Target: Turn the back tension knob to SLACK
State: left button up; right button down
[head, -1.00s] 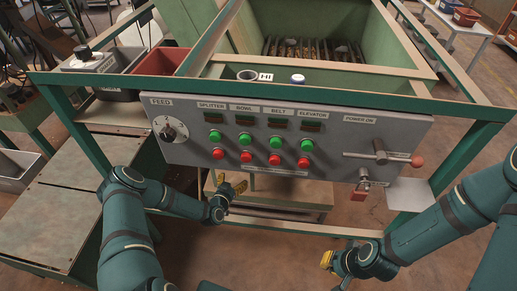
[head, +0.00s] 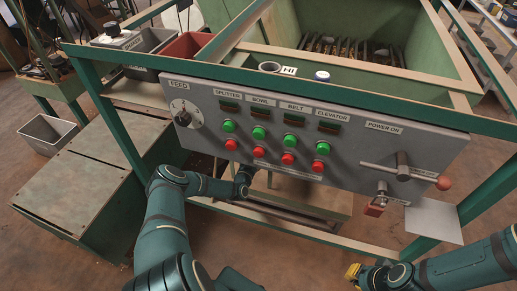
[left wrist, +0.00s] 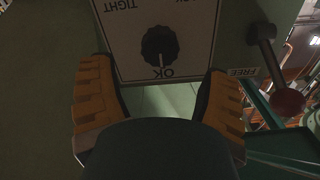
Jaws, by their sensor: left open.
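The tension knob (left wrist: 159,46) is round and black, on a white plate (left wrist: 125,22) that appears upside down in the left wrist view.
A lever with a red ball (left wrist: 289,101) and a FREE label (left wrist: 242,72) sits right of the plate. The front panel carries a FEED dial (head: 183,115), green and red buttons, and a power handle (head: 403,172). Green frame posts flank the panel.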

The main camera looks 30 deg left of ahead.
pick_arm(q)
jog(key=b+x, duration=0.1)
jog(key=x, duration=0.4)
jog(key=shift+w+b, duration=0.35)
jog(key=shift+w, duration=0.1)
jog(key=c, duration=1.2)
